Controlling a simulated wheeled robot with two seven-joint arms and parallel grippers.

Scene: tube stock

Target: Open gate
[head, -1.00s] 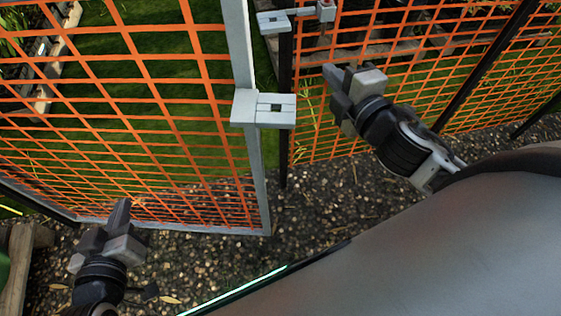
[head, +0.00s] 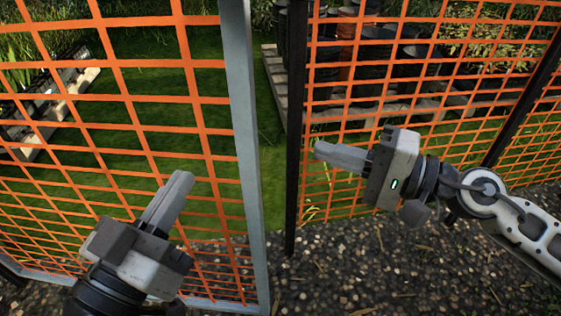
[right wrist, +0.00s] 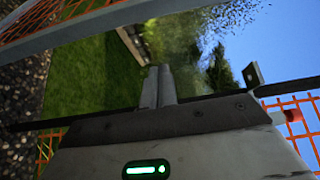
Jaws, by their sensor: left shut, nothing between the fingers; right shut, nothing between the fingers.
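The gate, an orange mesh panel with a grey metal frame (head: 243,130), fills the left of the head view. A gap with grass behind it separates its upright from a dark fence post (head: 293,130). The grey frame also crosses the top of the right wrist view (right wrist: 110,20). My left gripper (head: 183,180) is shut and empty, in front of the gate mesh. My right gripper (head: 322,152) is shut and empty, its fingers pointing left near the dark post; its closed fingers show in the right wrist view (right wrist: 158,88). The gate's latch is out of the head view.
Orange mesh fence (head: 430,100) continues right of the post. Behind it stand dark pots (head: 345,70) on pallets. Grass (head: 180,140) lies beyond the gate, with another pallet (head: 50,105) at the left. Gravel (head: 370,265) covers the ground on my side.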

